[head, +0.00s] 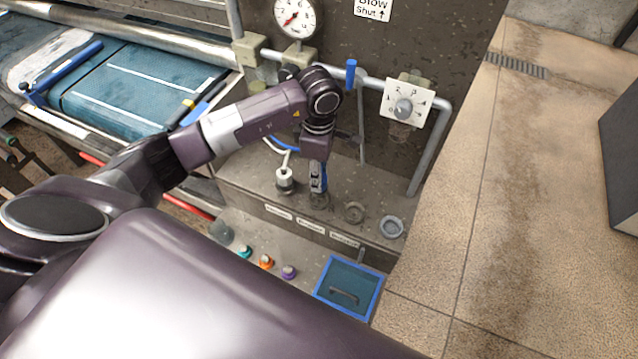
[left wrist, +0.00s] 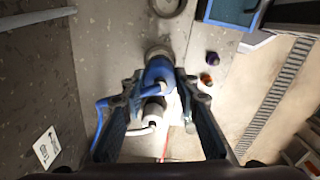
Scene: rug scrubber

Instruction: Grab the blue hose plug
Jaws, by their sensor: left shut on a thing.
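The blue hose plug (left wrist: 158,72) sits between the fingertips of my left gripper (left wrist: 160,82) in the left wrist view. It appears to be over a round grey socket. In the head view my left gripper (head: 318,182) points down at the ledge of the machine, over a socket in the row, and mostly hides the plug. The gripper is shut on the plug. A white connector (head: 285,177) with a hose stands just left of it; it also shows in the left wrist view (left wrist: 153,112). My right gripper is not in view.
Empty sockets (head: 354,211) and (head: 392,227) lie to the right on the ledge. Colored knobs (head: 266,261) and a blue-framed tray (head: 348,283) are below. A gauge (head: 295,17), a dial plate (head: 404,106) and pipes are on the wall behind. Open floor lies right.

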